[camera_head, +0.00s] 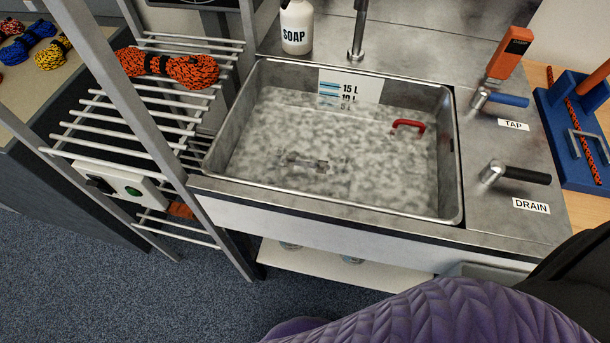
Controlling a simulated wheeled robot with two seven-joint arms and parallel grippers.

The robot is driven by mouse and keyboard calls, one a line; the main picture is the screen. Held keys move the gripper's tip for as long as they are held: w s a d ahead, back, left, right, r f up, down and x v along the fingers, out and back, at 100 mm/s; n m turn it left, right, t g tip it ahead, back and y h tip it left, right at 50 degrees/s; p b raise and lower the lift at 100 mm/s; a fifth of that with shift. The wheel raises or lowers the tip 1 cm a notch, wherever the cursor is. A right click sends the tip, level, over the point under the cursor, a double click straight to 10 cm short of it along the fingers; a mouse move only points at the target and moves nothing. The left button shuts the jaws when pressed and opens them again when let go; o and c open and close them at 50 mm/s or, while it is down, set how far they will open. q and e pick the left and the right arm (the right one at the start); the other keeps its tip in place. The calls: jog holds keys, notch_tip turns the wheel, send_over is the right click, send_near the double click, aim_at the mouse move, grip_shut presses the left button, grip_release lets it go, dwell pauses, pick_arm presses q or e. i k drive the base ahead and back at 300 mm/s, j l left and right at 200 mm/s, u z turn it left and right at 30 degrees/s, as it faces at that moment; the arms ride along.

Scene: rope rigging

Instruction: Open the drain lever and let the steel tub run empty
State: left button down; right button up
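The steel tub (330,205) is set into the metal counter. Mottled, cloudy grey-white liquid (335,145) covers its floor, reaching near the lower marks of the litre scale (350,86). The drain lever (525,175) has a black handle pointing right, just above the DRAIN label (531,206), to the right of the tub. The tap lever (505,99), with a blue handle, is behind it above the TAP label. A red curved handle (408,125) and a blurred grey metal piece (306,161) show in the tub. Neither gripper is in view.
A faucet (357,35) and soap bottle (296,27) stand behind the tub. An orange tool (507,55) stands by the tap lever. A blue rope fixture (575,130) is at right. A rack (125,100) holds orange rope (170,66) at left. A purple quilted shape (440,315) fills the lower right.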

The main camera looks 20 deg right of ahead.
aim_at(496, 169)
jog(key=z, duration=2.15)
